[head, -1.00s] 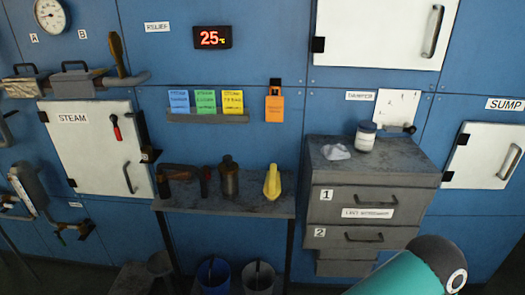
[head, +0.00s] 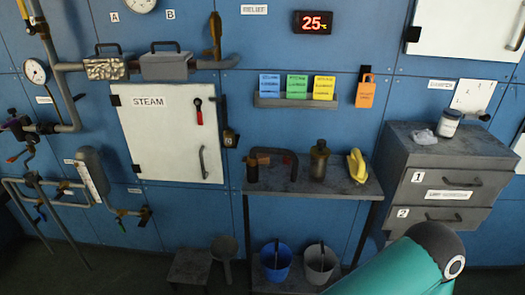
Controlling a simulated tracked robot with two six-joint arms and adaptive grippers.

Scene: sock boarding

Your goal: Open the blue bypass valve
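Pipework with several valves stands at the far left in the head view. A dark valve with a purplish-blue top (head: 13,114) sits at the left edge. A red-handled valve (head: 16,158) hangs below it. Neither of my grippers is in view. A teal arm link of mine fills the lower right.
A white STEAM door (head: 165,135) with a red-handled lever is left of centre. A shelf table (head: 315,183) holds tools, with a blue bucket (head: 275,264) and grey bucket (head: 319,265) below. A grey drawer cabinet (head: 440,165) stands right. Floor in front of the pipework looks clear.

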